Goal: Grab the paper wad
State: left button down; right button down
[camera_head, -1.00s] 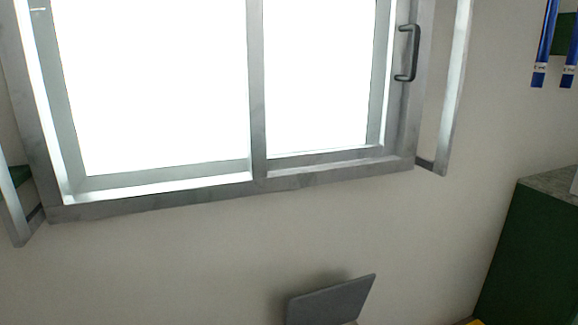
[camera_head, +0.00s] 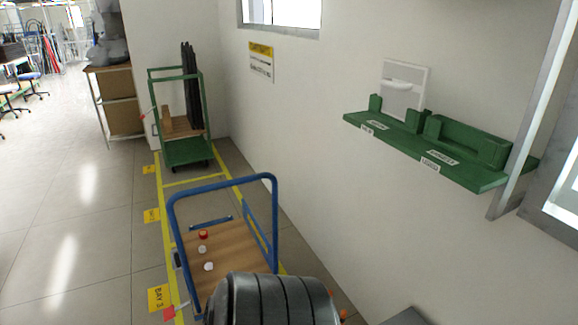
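A small white lump (camera_head: 209,266) lies on the wooden deck of a blue-framed cart (camera_head: 229,247). It may be the paper wad, but it is too small to be sure. A second small whitish piece (camera_head: 202,249) and a small red piece (camera_head: 203,234) lie just behind it on the same deck. Neither of my grippers is in view.
A dark ribbed round thing (camera_head: 270,302) hides part of the cart's near end. A green cart (camera_head: 187,151) stands behind, by the wall. A green shelf (camera_head: 465,172) juts from the wall at right. Open tiled floor (camera_head: 75,215) lies left of the yellow lines.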

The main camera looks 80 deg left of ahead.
aim_at(208, 266)
jog(key=u, duration=3.3)
jog(key=i+u, duration=0.1)
jog(key=i, duration=0.35)
